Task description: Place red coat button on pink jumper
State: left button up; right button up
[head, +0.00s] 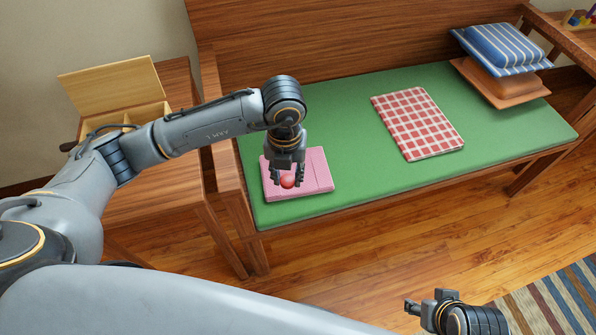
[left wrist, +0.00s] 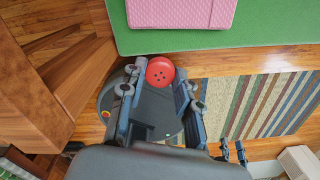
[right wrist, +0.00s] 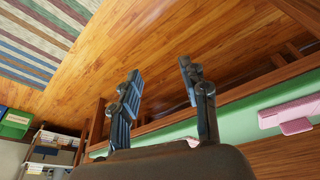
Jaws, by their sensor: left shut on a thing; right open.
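The red coat button (head: 287,181) is round, and its holes show in the left wrist view (left wrist: 160,72). My left gripper (head: 288,177) is shut on the button. In the head view it appears over the front part of the folded pink jumper (head: 318,170); how far above I cannot tell. The jumper lies on the left end of the green bench cushion and also shows in the left wrist view (left wrist: 180,12). My right gripper (right wrist: 158,80) is open and empty, low at the front right in the head view (head: 424,303).
A red checked cloth (head: 417,124) lies mid-cushion on the green seat (head: 345,120). A blue striped pillow (head: 502,47) rests on an orange one (head: 500,85) at the right. An open wooden box (head: 118,92) stands on the side table (head: 160,200). A striped rug (head: 550,300) covers some floor.

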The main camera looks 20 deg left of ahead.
pick_arm(q)
jog(key=w+f+b, duration=0.1)
jog(key=w+f, duration=0.2)
jog(key=w+f+b, duration=0.1)
jog(key=w+f, duration=0.2)
jog(key=w, duration=0.1)
jog(key=shift+f, duration=0.15)
jog(key=shift+w+f, duration=0.45)
jog(key=shift+f, duration=0.05)
notch_tip(320, 180, down, 3)
jog(key=shift+r+b, duration=0.1)
jog(key=shift+b, duration=0.45)
pick_arm(e)
jog(key=w, duration=0.1)
jog(key=w+r+t, duration=0.1)
jog(key=w+a+t, duration=0.1)
jog(key=shift+w+r, duration=0.1)
jog(key=shift+r, duration=0.05)
pick_arm(q)
jog(key=shift+f, duration=0.2)
pick_arm(e)
jog(key=shift+w+t+y, duration=0.2)
jog(key=shift+t+y, duration=0.1)
pick_arm(q)
jog(key=o, duration=0.7)
jog(key=shift+o, duration=0.2)
pick_arm(e)
jog(key=shift+w+a+r, duration=0.1)
jog(key=shift+w+r, duration=0.05)
